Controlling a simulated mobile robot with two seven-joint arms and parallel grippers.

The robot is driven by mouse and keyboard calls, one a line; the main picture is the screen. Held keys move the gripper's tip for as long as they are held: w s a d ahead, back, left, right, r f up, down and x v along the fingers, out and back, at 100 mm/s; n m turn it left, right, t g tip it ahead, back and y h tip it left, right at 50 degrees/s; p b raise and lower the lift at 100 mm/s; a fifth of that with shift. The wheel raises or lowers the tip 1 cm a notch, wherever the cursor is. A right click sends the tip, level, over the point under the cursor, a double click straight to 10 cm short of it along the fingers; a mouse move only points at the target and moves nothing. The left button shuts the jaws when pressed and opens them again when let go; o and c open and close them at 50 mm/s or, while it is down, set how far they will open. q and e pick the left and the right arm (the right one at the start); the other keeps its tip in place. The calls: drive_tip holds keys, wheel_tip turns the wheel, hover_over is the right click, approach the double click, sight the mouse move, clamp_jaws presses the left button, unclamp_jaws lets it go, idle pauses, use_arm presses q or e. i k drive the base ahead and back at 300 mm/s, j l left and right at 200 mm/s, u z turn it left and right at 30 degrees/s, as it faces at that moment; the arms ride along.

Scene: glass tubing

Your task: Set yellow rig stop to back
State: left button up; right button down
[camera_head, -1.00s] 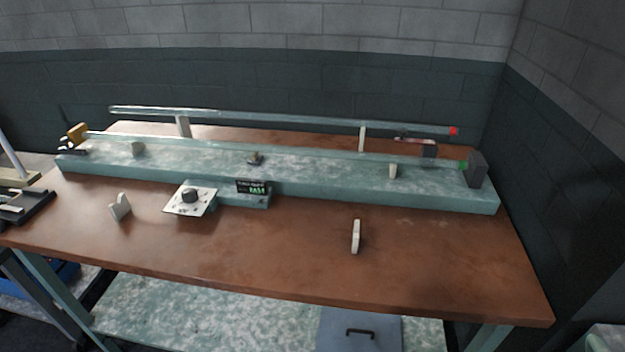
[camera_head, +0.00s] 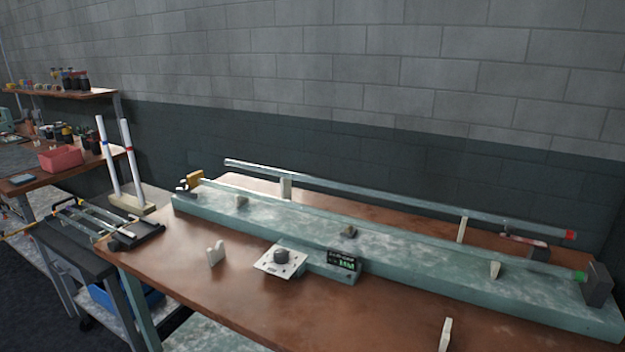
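The rig is a long mottled green bed (camera_head: 420,271) on the brown table, with a glass tube lying along it. A yellow block (camera_head: 195,177), apparently the yellow rig stop, stands at the rig's left end, beside a small metal fitting (camera_head: 184,187). Its exact setting is too small to tell. A dark block (camera_head: 597,284) stands at the rig's right end, by a green tube tip (camera_head: 579,276). A control plate with a dark knob (camera_head: 281,256) and a small display (camera_head: 342,261) sit at the front. Neither gripper is in view.
A second glass tube (camera_head: 400,199) with a red end rests on pale posts behind the bed. Left are a dark cart (camera_head: 75,245), a stand with two white tubes (camera_head: 130,203) and a bench with a red bin (camera_head: 60,158).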

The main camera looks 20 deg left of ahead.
sight(191, 178)
drive_tip(key=u, duration=1.25)
drive_tip(key=i+j+u, duration=0.4)
drive_tip(key=j, duration=0.25)
drive_tip(key=i+j+u, duration=0.4)
drive_tip(key=i, duration=0.25)
drive_tip(key=k+j, duration=0.05)
drive_tip(key=j, duration=0.05)
